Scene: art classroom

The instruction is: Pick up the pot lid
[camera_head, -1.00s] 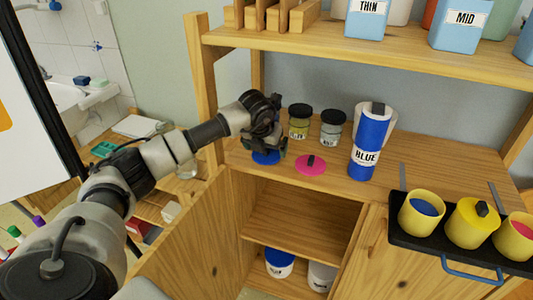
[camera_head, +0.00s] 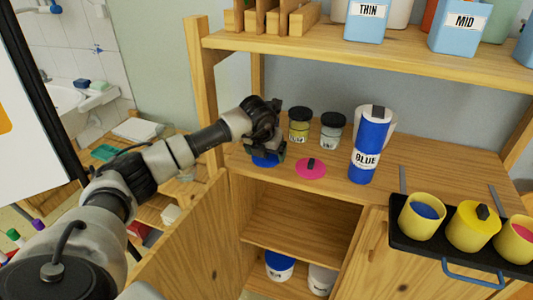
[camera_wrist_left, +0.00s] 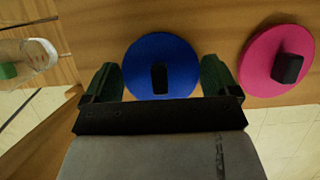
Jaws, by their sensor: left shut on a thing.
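A round blue lid (camera_head: 264,161) with a black knob is at the left end of the wooden counter. In the left wrist view the blue lid (camera_wrist_left: 180,58) sits between the two fingers of my left gripper (camera_wrist_left: 162,82). In the head view my left gripper (camera_head: 268,150) points down over the lid and hides part of it. It is shut on the lid, with a finger at each side of its rim. I cannot tell whether the lid is clear of the counter. My right gripper is not in view.
A pink lid (camera_head: 311,169) with a black knob lies just right of the blue one. Two dark-capped jars (camera_head: 299,126) (camera_head: 331,131) and a blue bottle (camera_head: 367,155) stand nearby. A dark tray (camera_head: 404,238) holds yellow pots (camera_head: 420,223). A shelf (camera_head: 345,46) hangs above.

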